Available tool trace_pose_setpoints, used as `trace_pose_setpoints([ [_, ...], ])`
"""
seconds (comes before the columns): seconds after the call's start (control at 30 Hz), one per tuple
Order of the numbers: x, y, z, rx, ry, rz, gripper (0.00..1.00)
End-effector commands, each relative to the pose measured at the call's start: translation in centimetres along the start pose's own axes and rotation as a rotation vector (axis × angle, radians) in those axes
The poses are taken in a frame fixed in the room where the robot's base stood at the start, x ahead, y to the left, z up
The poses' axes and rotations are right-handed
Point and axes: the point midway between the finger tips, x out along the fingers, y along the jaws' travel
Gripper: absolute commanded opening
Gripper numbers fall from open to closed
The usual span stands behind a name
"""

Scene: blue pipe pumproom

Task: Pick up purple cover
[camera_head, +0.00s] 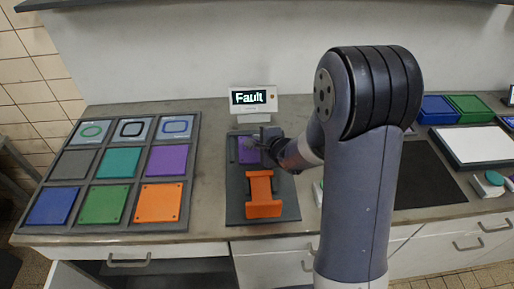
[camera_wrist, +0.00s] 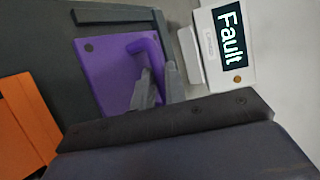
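The purple cover (camera_head: 246,150) lies on a dark board (camera_head: 235,208), behind an orange part with a raised handle (camera_head: 263,207). In the wrist view the purple cover (camera_wrist: 110,72) is a flat plate with a raised bar handle and a dark screw at one corner. My gripper (camera_head: 268,143) is at the cover's right side, pointing at it. In the wrist view my gripper's grey fingers (camera_wrist: 158,82) stand on either side of the handle's near end. Whether they press on it cannot be told. The cover looks flat on the board.
A small display reading "Fault" (camera_head: 253,98) stands just behind the board. A tray (camera_head: 139,219) of coloured square tiles, one purple (camera_head: 166,161), lies at left. A black panel (camera_head: 425,178), a white panel (camera_head: 478,145) and blue and green boxes are at right.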

Motion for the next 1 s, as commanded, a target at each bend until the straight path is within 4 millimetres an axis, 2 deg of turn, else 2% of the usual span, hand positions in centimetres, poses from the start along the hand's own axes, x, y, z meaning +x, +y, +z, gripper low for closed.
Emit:
trace_pose_setpoints([
  [0.57, -0.2, -0.5, 0.1, -0.001, -0.001, -0.003, 0.0],
  [1.0, -4.3, -7.2, 1.8, -0.003, -0.002, -0.005, 0.0],
])
